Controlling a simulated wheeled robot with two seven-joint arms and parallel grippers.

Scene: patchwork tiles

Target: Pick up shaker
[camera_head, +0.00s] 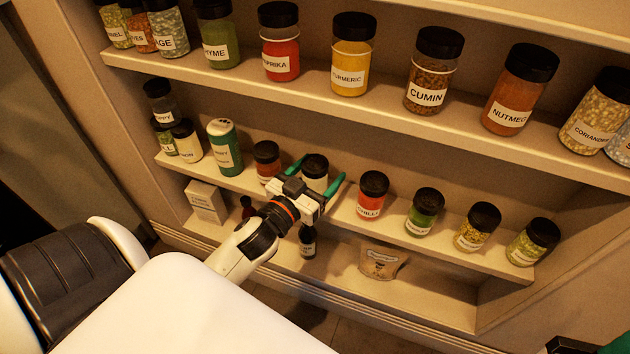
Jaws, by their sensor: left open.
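Several spice shakers with black lids stand on the shelves. On the middle shelf, a black-lidded shaker with pale contents (315,171) stands behind my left gripper (318,172). The gripper is open, with one green finger on each side of this shaker in the picture. Whether the fingers touch it cannot be told, and the gripper body hides its lower part. A sliver of what looks like my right gripper (590,346) shows at the bottom right corner; its fingers are mostly cut off.
A brownish-red shaker (266,160) stands close on the left of the gripper, and a red shaker (372,194) on the right. A green can (224,147) is farther left. The upper shelf (390,103) juts out above. A box, dark bottles and a pouch (382,262) stand below.

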